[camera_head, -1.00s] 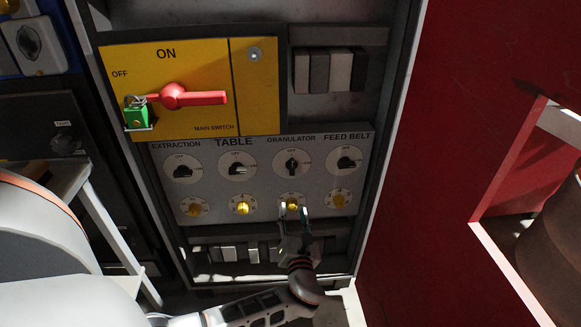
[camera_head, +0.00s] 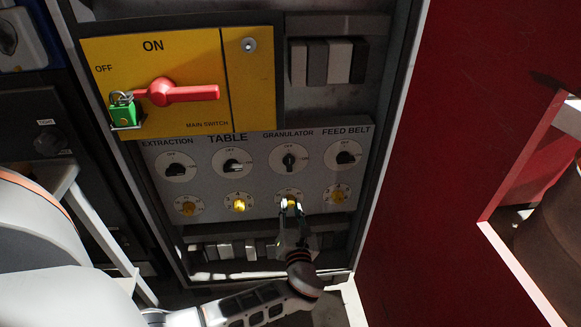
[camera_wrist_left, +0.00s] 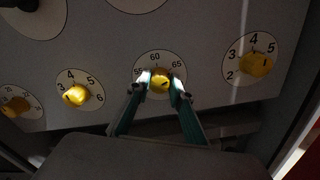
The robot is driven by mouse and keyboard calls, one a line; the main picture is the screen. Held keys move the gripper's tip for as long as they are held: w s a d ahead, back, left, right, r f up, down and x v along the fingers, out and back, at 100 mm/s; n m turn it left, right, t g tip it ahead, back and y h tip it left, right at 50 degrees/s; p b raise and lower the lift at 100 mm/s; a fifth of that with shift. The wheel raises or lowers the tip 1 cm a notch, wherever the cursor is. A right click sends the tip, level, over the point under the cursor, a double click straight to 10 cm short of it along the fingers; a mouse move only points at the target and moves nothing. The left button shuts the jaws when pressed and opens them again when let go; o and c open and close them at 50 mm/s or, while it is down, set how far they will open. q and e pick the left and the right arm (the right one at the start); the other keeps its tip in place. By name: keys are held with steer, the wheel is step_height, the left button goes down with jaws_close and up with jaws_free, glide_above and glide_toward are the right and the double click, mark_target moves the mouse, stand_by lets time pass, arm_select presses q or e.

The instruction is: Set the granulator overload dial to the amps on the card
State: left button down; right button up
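The granulator overload dial is a small yellow knob (camera_head: 290,200) on a white round scale, below the black GRANULATOR switch (camera_head: 289,158). In the left wrist view the yellow knob (camera_wrist_left: 160,82) sits under the numbers 55, 60 and 65; its exact setting is hard to read. My left gripper (camera_head: 291,206) reaches up to it from below. In the left wrist view its fingertips (camera_wrist_left: 160,80) close in on both sides of the knob and appear to grip it. No card with amps is readable in these views. My right gripper is not in view.
Other yellow dials, such as the feed belt dial (camera_wrist_left: 257,65) and table dial (camera_wrist_left: 76,95), flank it closely. Above are the yellow main switch panel (camera_head: 190,118) with a red handle (camera_head: 180,93) and green padlock (camera_head: 123,113). A red wall (camera_head: 440,200) stands at right.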

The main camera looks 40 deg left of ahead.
arm_select(q)
steer(key=shift+r+n+p, duration=0.2)
steer(key=shift+n+p, duration=0.1)
steer(key=shift+n, duration=0.1)
steer(key=shift+f+n, duration=0.15)
steer(key=shift+n, duration=0.35)
steer(key=c, duration=1.8)
jaws_free()
step_height(320, 180, up, 10)
steer(key=shift+f, duration=0.1)
